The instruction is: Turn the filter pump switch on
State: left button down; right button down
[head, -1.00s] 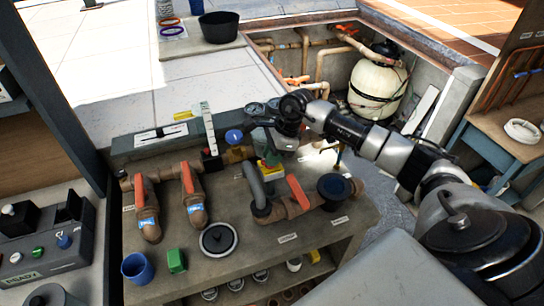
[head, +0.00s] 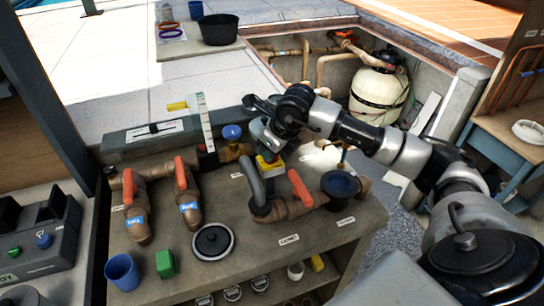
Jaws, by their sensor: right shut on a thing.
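My right gripper (head: 264,138) reaches in from the right to the back of the grey workbench (head: 250,262). It is shut at a small yellow switch box (head: 269,168) with red and green parts, which I take for the filter pump switch. The gripper's dark wrist hides much of the box's top, so the switch position and the exact contact cannot be made out. My left gripper is not in view.
Brown pipes with red handles (head: 182,174), a grey curved hose (head: 252,184), a dark cup (head: 340,185) and a brass valve with a blue knob (head: 232,132) crowd the bench around the gripper. A blue cup (head: 122,271) and green block (head: 166,264) stand front left. A cream filter tank (head: 379,92) stands in the pit behind.

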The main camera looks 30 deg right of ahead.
jog(key=m+b, duration=0.1)
jog(key=f+m+h+b, duration=0.1)
jog(key=m, duration=0.1)
jog(key=shift+s+a, duration=0.1)
jog(key=shift+a, duration=0.1)
jog(key=shift+r+m+h+b, duration=0.15)
jog(key=shift+m+h+b, duration=0.7)
jog(key=shift+m, duration=0.65)
jog(key=c, duration=1.2)
grip_release()
jog(key=shift+o, duration=0.6)
jog(key=shift+r, duration=0.1)
jog(key=shift+d, duration=0.1)
jog(key=shift+r, duration=0.15)
